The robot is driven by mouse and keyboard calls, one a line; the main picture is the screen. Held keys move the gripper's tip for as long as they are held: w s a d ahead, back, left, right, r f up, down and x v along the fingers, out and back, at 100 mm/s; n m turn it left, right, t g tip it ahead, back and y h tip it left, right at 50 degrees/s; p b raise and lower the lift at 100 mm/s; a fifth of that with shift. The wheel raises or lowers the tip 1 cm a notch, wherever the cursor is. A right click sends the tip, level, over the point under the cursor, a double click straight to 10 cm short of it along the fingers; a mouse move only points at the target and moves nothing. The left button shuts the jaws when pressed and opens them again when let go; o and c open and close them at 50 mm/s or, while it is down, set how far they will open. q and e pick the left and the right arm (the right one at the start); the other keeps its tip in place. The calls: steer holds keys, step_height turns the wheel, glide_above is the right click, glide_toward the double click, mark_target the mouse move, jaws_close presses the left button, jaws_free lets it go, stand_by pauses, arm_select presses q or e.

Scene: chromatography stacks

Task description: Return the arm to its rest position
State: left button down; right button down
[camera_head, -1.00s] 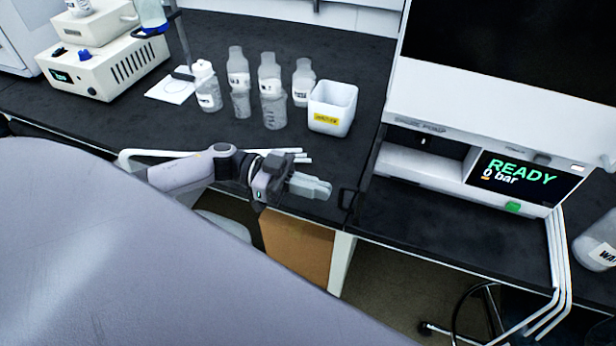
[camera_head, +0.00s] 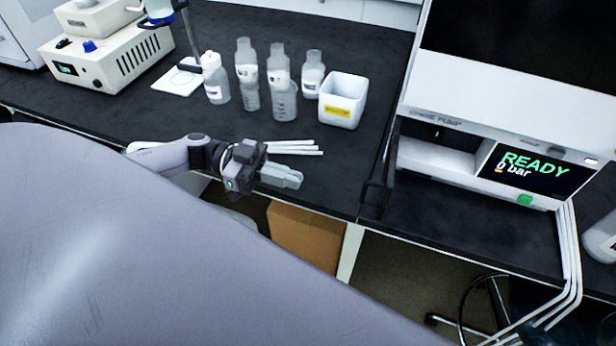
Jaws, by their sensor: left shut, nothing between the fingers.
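My left arm (camera_head: 165,158) comes in from the left, low along the front edge of the black bench. My left gripper (camera_head: 298,179) points to the right with its grey fingers together and nothing between them. It is near the bench's front edge, in front of some thin white tubes (camera_head: 300,147). The large pale surface across the lower left hides part of the arm. My right gripper is not in view.
Several clear bottles (camera_head: 281,88) and a white bin (camera_head: 343,99) with a yellow label stand behind the gripper. A pump unit (camera_head: 530,172) reading "READY 0 bar" is at right. A beige device (camera_head: 112,62) stands at back left. A brown box (camera_head: 305,238) sits below the bench.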

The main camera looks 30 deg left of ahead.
arm_select(q)
steer(key=v, duration=0.2)
steer(key=s+v, duration=0.1)
steer(key=v, duration=0.2)
steer(key=shift+s+a+b, duration=0.15)
steer(key=shift+s+b, duration=0.05)
steer(key=shift+b, duration=0.1)
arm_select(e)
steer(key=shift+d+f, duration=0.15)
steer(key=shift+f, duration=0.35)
